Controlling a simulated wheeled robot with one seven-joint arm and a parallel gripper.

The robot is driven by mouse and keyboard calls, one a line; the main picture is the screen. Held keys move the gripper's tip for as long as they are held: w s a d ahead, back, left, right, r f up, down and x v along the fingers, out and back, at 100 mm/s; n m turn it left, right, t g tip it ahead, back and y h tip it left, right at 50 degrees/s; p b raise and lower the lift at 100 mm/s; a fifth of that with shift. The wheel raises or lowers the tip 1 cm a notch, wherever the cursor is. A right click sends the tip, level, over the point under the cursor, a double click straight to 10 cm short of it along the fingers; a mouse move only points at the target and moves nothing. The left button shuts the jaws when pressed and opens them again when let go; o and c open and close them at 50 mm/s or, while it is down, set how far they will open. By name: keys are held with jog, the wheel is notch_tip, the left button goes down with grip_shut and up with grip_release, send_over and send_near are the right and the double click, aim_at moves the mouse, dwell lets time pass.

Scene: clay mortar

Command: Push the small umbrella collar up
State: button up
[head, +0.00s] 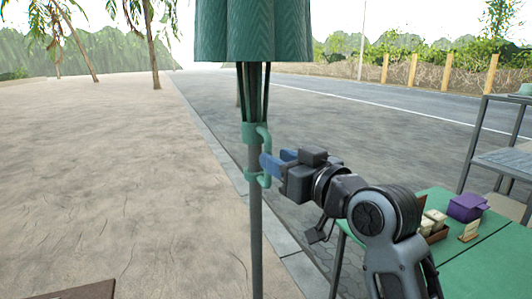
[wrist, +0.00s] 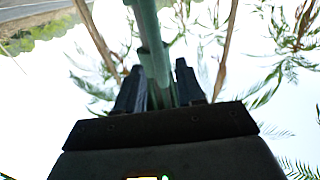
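The closed umbrella has a dark green folded canopy (head: 252,32) above a grey pole (head: 255,225). Its small green collar (head: 250,132) sits around the pole below the canopy and has a looped green handle (head: 265,180) on its right side. My gripper (head: 274,161) is level with the handle, its blue fingers pointing left towards the pole. In the wrist view, my gripper's two dark fingers (wrist: 160,72) stand apart, with a green bar (wrist: 147,22) running between them. I see no firm grip on it; whether either finger touches the bar is unclear.
A green table (head: 470,262) at the lower right holds a purple box (head: 467,207) and a small brown tray with pale items. A metal-framed table (head: 505,160) stands farther right. Paving left of the pole is clear; a brown edge shows at bottom left.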

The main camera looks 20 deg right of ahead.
aim_at(268, 182)
jog(key=shift+w+a, duration=0.25)
jog(key=shift+w, duration=0.85)
jog(key=shift+w+a, duration=0.2)
jog(key=shift+w, duration=0.85)
grip_shut()
